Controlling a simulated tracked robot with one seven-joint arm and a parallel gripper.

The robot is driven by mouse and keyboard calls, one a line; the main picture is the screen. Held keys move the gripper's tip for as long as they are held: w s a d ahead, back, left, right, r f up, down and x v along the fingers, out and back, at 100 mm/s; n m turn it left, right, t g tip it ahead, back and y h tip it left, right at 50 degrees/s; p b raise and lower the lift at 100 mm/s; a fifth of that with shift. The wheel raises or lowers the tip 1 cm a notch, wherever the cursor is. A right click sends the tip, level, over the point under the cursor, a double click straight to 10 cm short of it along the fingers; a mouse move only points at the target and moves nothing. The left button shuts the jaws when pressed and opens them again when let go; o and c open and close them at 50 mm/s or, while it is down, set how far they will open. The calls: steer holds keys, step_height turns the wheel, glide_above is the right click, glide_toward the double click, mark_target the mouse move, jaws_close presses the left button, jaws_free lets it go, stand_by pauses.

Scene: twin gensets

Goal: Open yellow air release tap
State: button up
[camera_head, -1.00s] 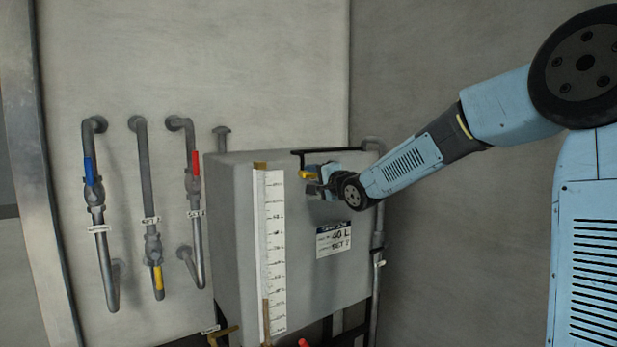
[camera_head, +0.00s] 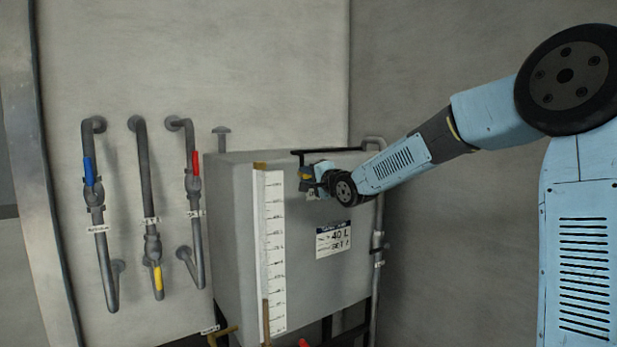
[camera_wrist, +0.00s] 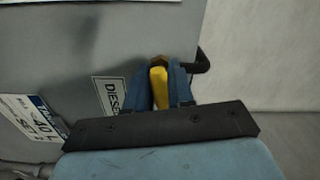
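A yellow tap lever (camera_wrist: 159,88) lies between the two blue fingers of my gripper (camera_wrist: 160,90) in the wrist view. The fingers look shut on it, one along each side, with no clear gap. A brass-coloured end (camera_wrist: 158,61) shows beyond the fingertips. In the head view, my gripper (camera_head: 318,172) is at the upper front of the grey tank (camera_head: 235,215), and only a little of the yellow lever (camera_head: 304,171) shows at its left. The tap's body is mostly hidden by the gripper.
A black bar (camera_head: 325,151) runs along the tank top just above my gripper. A vertical pipe (camera_head: 377,245) stands at the tank's right edge. Wall pipes on the left carry blue (camera_head: 89,171), yellow (camera_head: 158,278) and red (camera_head: 195,162) handles. The right wall side is clear.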

steer(key=shift+f, duration=0.1)
jaws_close()
steer(key=shift+d+n, duration=0.1)
steer(key=shift+n, duration=0.2)
steer(key=n, duration=0.7)
steer(key=shift+f, duration=0.1)
steer(key=n, duration=0.5)
steer(key=shift+n, duration=2.2)
steer(key=shift+o, duration=2.4)
jaws_free()
steer(key=shift+s, duration=0.1)
